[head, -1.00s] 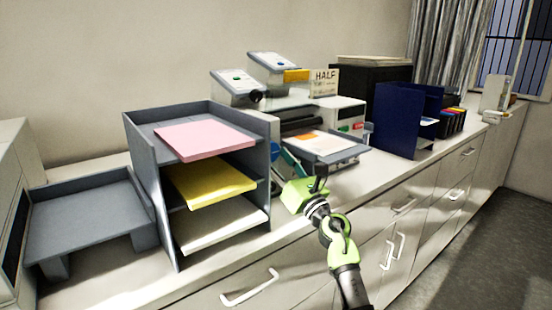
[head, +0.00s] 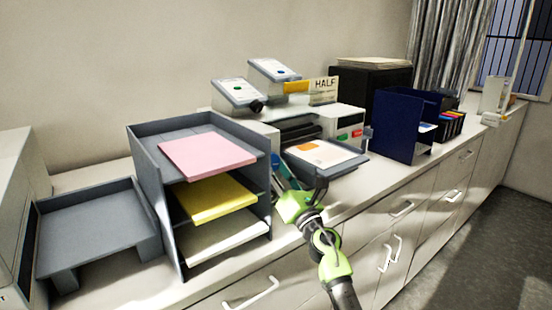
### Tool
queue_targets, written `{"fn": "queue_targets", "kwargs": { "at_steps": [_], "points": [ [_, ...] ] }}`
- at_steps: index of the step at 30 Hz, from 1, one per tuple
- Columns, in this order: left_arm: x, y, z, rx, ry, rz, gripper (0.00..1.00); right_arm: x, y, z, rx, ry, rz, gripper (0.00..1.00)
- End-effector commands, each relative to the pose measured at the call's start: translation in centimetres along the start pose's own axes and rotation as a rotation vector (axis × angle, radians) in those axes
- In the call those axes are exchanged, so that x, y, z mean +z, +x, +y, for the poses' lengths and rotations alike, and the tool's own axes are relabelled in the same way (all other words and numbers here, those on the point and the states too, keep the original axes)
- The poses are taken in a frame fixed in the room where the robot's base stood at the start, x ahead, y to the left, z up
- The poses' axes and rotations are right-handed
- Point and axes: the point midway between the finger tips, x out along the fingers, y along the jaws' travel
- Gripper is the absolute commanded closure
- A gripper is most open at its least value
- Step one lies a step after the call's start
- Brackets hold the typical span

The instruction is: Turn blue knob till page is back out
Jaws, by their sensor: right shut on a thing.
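The machine (head: 350,121) stands on the counter, with a dark roller slot in its front. The page (head: 333,153), white with an orange patch, lies on the grey tray (head: 345,168) in front of the slot. Its far edge is near the slot, and I cannot tell whether any of it is inside. The blue knob (head: 275,160) is at the machine's left side, partly hidden. My green right gripper (head: 281,172) reaches up to it from the front and is shut on it, though its fingertips are small and partly hidden. My left gripper is out of view.
A grey three-level rack (head: 146,200) with pink, yellow and white paper stands left of the gripper. A low grey tray (head: 95,225) is further left. A dark blue holder (head: 394,125) stands to the right. Counter (head: 365,190) is clear in front of the machine.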

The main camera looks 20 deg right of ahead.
Motion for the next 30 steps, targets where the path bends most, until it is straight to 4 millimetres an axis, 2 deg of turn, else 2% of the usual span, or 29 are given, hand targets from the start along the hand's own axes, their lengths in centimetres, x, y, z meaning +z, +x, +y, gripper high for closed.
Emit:
{"fn": "queue_targets", "kwargs": {
  "at_steps": [1, 15, 24, 30],
  "points": [
    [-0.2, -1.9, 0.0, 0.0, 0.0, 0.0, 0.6, 0.6, 0.3, 0.4, -0.019, 0.042, 0.004, 0.8],
    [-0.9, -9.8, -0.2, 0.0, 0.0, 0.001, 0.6, 0.7, 0.3, 0.7, -0.19, 0.455, 0.002, 0.81],
    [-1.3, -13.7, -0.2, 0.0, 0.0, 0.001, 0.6, 0.6, 0.2, 0.6, -0.285, 0.684, 0.001, 0.81],
    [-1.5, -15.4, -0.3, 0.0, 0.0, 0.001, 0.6, 0.5, 0.2, 0.6, -0.328, 0.789, 0.001, 0.81]
  ]
}}
